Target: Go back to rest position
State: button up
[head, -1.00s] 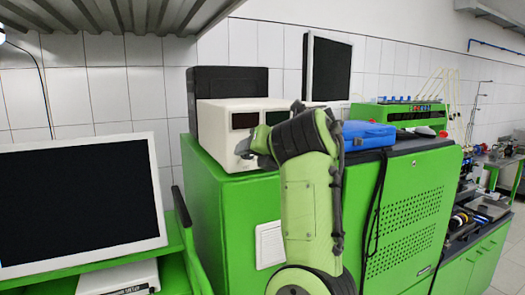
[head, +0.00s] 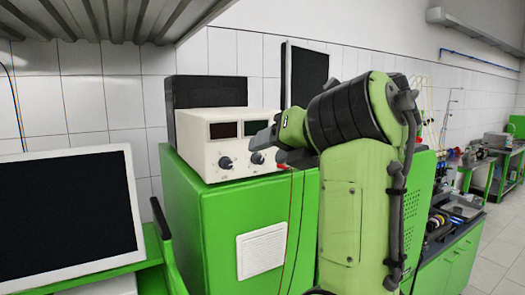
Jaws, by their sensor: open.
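My gripper (head: 272,148) is in the head view, at the end of my green and black arm, pointing left. Its jaws are open and I see nothing held between them. The fingertips show just right of the right knob (head: 257,157) of a white power supply (head: 203,160). I cannot tell how far in front of the knob they are. The power supply has two dark displays and a left knob (head: 226,163), and it stands on a green cabinet (head: 195,225). My arm hides the cabinet's right part.
A large monitor (head: 65,205) stands on a green bench at the left. A black box (head: 205,90) and a dark upright screen (head: 305,78) are behind the power supply. A metal shelf (head: 110,15) hangs above. Thin wires (head: 293,215) hang down the cabinet front. Floor shows at the right.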

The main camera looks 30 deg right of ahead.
jog(key=s+a+f+n+g+h+b, duration=0.15)
jog(key=a+f+n, duration=0.3)
jog(key=n, duration=0.55)
jog(key=s+a+f+n+g+h+b, duration=0.1)
jog(key=s+a+f+n+g+h, duration=0.25)
jog(key=f+n, duration=0.4)
jog(key=s+a+f+n+g+y, duration=0.1)
jog(key=s+f+n, duration=0.3)
jog(key=f+n, duration=0.3)
jog(key=s+a+f+n+g+y+b, duration=0.1)
jog(key=s+a+f+n, duration=0.1)
jog(key=s+f+n, duration=0.3)
jog(key=s+a+f+n+y, duration=0.1)
jog(key=s+f+n, duration=0.4)
jog(key=f+n, duration=0.6)
notch_tip(320, 180, down, 4)
jog(key=shift+s+a+r+g, duration=0.2)
jog(key=shift+a+r+g, duration=0.05)
jog(key=shift+a+g, duration=0.15)
jog(key=shift+d, duration=0.1)
